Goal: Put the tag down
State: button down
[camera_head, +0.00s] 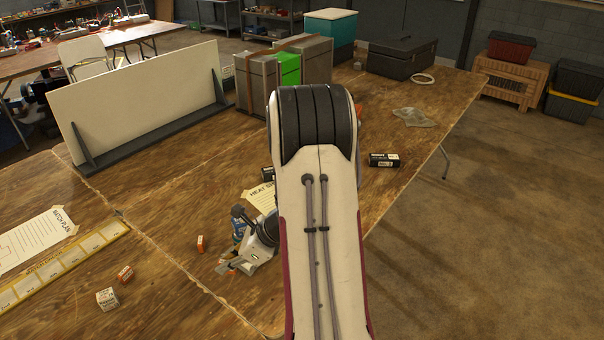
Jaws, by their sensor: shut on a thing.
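My gripper (232,264) is low over the wooden table, left of my large arm link, which covers much of the middle of the view. It is shut on a small tag at its fingertips, too small and partly hidden to make out clearly. One small orange block-like tag (201,243) stands on the table just left of the gripper. Another orange one (125,273) and a pale one with an orange marking (107,298) lie farther left. A yellow-edged strip with several marked spaces (62,262) lies at the lower left.
A "match plan" sheet (38,240) lies beside the strip. A second paper (261,196) and a black cylinder (384,160) lie near my arm. A white upright panel (145,103), grey and green boxes (287,68) and a black case (402,57) stand behind. Table between gripper and strip is mostly clear.

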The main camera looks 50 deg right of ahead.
jog(key=s+d+m+h, duration=0.1)
jog(key=s+d, duration=0.4)
jog(key=s, duration=0.3)
jog(key=shift+s+r+m+t, duration=0.2)
jog(key=shift+r+m+t, duration=0.1)
jog(key=shift+m+t, duration=0.1)
jog(key=shift+d+f, duration=0.1)
jog(key=shift+f, duration=0.05)
send_near(256, 293)
jog(key=shift+w+a+r, duration=0.15)
jog(key=shift+w+a, duration=0.1)
jog(key=shift+w, duration=0.3)
jog(key=shift+w+a+r, duration=0.15)
jog(key=shift+w+a, duration=0.05)
jog(key=shift+w, duration=0.3)
jog(key=shift+w+a+r, duration=0.2)
jog(key=shift+w+a, duration=0.05)
jog(key=shift+w, duration=0.3)
jog(key=shift+f, duration=2.1)
jog(key=shift+f, duration=0.1)
jog(key=c, duration=2.1)
grip_release()
